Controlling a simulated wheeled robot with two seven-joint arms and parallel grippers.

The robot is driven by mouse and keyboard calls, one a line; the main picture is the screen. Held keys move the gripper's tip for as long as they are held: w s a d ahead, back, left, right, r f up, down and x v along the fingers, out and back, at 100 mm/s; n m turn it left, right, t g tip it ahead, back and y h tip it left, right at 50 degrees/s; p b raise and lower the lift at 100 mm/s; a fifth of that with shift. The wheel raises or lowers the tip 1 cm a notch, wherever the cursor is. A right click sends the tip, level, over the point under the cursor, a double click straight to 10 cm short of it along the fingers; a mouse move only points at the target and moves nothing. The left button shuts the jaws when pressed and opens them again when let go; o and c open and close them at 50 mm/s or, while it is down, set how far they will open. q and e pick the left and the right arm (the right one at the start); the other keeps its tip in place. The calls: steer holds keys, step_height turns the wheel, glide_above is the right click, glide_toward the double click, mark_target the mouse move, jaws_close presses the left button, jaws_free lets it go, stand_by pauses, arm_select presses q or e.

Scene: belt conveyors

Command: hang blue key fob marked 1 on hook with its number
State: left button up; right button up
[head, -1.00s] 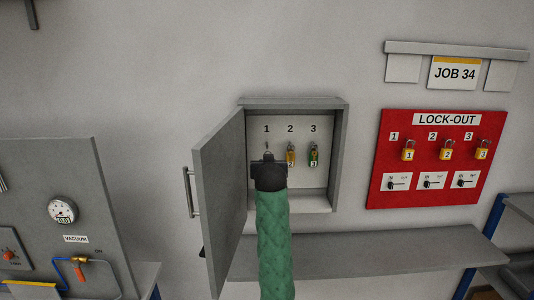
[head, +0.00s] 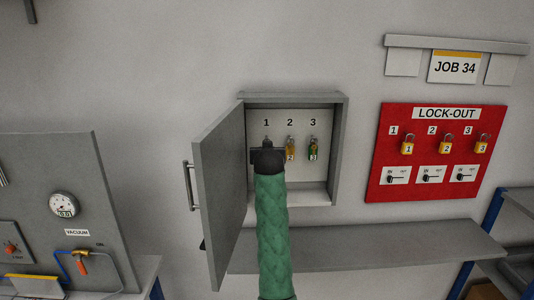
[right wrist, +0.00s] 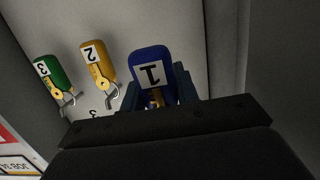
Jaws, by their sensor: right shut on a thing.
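The blue key fob marked 1 (right wrist: 152,60) is between the fingers of my right gripper (right wrist: 157,90) in the right wrist view. My right gripper is shut on it. In the head view my right gripper (head: 267,153) is inside the open grey key cabinet (head: 341,150), just below the number 1 (head: 266,122). Hook 1 (head: 267,138) shows only in part above the gripper, and the fob is hidden there by the gripper. I cannot tell whether the fob touches the hook. My left gripper is not in view.
A yellow fob (head: 290,147) and a green fob (head: 313,147) hang under 2 and 3, close to the right of my gripper. The open cabinet door (head: 218,195) stands on the left. A shelf (head: 380,245) runs below. A red lock-out board (head: 440,195) is at right.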

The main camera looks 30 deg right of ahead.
steer(key=x, duration=0.5)
stand_by(0.8)
steer(key=shift+f, duration=0.25)
stand_by(0.4)
steer(key=o, duration=0.8)
steer(key=shift+o, duration=1.3)
steer(key=shift+d, duration=0.25)
steer(key=shift+a, duration=0.15)
